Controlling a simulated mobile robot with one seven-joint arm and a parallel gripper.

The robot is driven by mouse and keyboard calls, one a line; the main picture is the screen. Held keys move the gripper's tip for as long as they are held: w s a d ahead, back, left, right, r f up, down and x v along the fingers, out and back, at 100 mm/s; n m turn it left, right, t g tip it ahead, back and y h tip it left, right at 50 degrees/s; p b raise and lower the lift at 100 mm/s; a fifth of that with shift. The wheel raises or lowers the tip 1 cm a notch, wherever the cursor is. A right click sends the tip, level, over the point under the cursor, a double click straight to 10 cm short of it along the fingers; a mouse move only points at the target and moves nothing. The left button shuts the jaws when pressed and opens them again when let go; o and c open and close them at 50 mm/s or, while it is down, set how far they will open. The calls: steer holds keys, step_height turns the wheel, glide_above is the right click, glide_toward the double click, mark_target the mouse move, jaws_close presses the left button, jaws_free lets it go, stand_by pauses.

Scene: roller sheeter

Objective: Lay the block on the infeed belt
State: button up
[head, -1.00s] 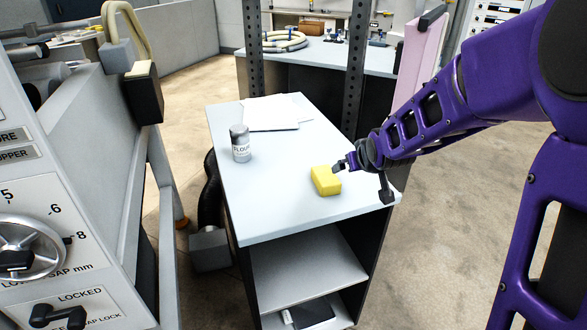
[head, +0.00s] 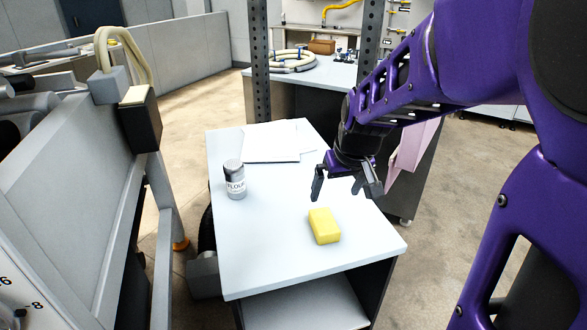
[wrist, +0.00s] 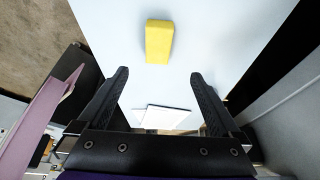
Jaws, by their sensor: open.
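The yellow block (head: 324,226) lies flat on the white top of a small cabinet, near its front right part. My gripper (head: 340,195) is open and empty, above the tabletop and behind the block, apart from it. In the wrist view the block (wrist: 159,41) lies beyond the two spread fingers (wrist: 158,85), roughly centred between them. I cannot make out the infeed belt for certain; a grey machine (head: 75,220) stands at the left.
A flour shaker (head: 235,180) stands left of the block on the cabinet top (head: 260,262). White papers (head: 272,143) lie at the back. Dark perforated posts (head: 260,62) rise behind the cabinet. A gap of floor separates the cabinet and machine.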

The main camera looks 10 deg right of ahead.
steer(key=b, duration=0.6)
glide_toward(322, 227)
steer(key=shift+s+a+f, duration=0.1)
steer(key=shift+s+a, duration=0.1)
steer(key=shift+s, duration=0.05)
steer(key=shift+w+f, duration=0.3)
steer(key=shift+f, duration=0.05)
steer(key=b+x, duration=0.3)
steer(key=x, duration=0.1)
steer(key=shift+d+f, duration=0.15)
steer(key=shift+f, duration=0.2)
steer(key=shift+w+f+b, duration=0.15)
steer(key=shift+w+b, duration=0.1)
steer(key=shift+b, duration=0.05)
steer(key=shift+f, duration=0.3)
jaws_close()
